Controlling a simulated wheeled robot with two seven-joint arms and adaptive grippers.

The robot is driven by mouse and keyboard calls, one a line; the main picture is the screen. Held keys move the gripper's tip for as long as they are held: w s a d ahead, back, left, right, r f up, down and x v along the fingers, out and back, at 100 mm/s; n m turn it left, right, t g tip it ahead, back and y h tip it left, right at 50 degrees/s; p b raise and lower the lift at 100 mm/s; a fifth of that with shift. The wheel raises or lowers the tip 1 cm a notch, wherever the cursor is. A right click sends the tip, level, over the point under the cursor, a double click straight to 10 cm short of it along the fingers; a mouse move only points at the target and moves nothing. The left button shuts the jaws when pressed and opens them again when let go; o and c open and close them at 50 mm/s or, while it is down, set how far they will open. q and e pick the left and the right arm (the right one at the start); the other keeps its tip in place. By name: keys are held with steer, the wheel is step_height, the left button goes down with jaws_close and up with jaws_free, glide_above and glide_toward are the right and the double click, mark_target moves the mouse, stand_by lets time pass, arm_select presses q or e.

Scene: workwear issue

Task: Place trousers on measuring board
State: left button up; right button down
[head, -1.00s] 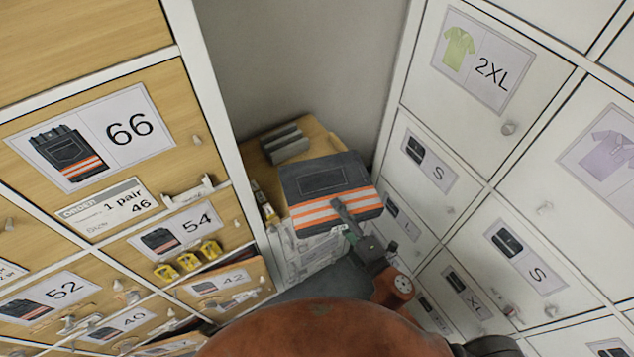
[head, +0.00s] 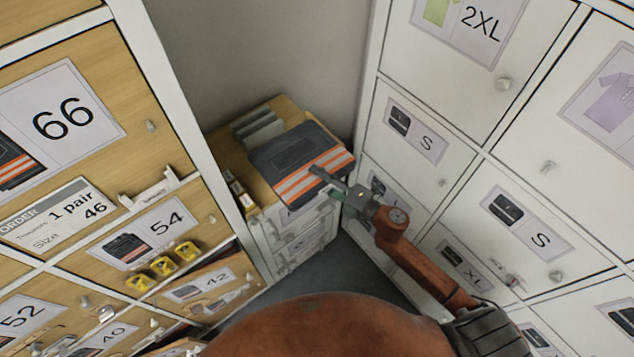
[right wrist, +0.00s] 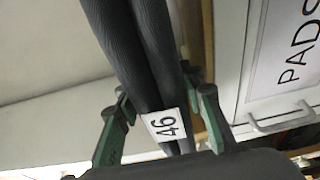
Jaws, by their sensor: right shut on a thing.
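The folded dark grey trousers (head: 292,150) with orange and white stripes show in the head view, over the front right part of a small cabinet's wooden top. My right gripper (head: 326,180) is shut on their near edge. In the right wrist view, the dark folded trousers (right wrist: 147,62) run between the fingers of my right gripper (right wrist: 160,118), with a white tag reading 46. I cannot tell whether the trousers touch the cabinet top. I cannot make out the measuring board for certain; the trousers cover much of that top. My left gripper is out of view.
Grey blocks (head: 258,130) stand at the back of the wooden top (head: 226,157), and small yellow-and-dark items (head: 240,190) lie along its left side. Wooden lockers (head: 70,110) rise on the left and white lockers (head: 455,100) on the right, close to my right arm. Drawers are below.

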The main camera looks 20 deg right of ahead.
steer(key=shift+f+b, duration=0.7)
steer(key=shift+f, duration=0.95)
steer(key=shift+f, duration=0.15)
steer(key=c, duration=1.3)
jaws_free()
steer(key=shift+s, duration=0.1)
steer(key=v, duration=1.2)
steer(key=shift+p, duration=0.45)
